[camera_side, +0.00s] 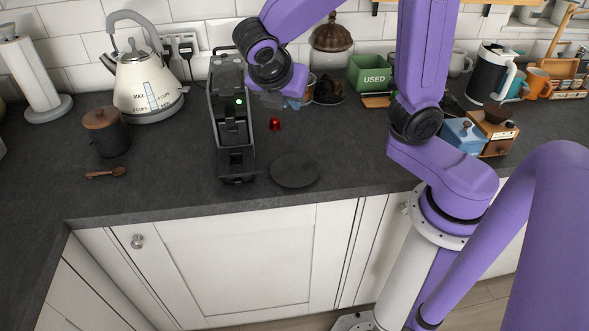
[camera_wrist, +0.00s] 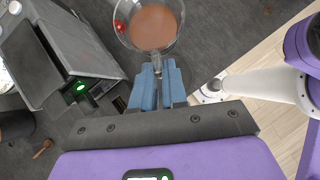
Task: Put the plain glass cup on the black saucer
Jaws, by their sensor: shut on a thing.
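The plain glass cup (camera_wrist: 150,24) holds brown liquid and shows at the top of the wrist view. My gripper (camera_wrist: 157,72) has its blue fingers shut on the cup's handle side. In the side view my gripper (camera_side: 291,101) is above the worktop, just right of the coffee machine; the cup is mostly hidden there behind my wrist. The black saucer (camera_side: 295,171) lies flat and empty near the front of the worktop, nearer the camera than my gripper.
The coffee machine (camera_side: 232,125) stands close left of my gripper and the saucer. A small red object (camera_side: 275,124) is on the worktop behind the saucer. A kettle (camera_side: 143,80), a green box (camera_side: 370,73) and a grinder (camera_side: 494,128) stand further off. The worktop right of the saucer is clear.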

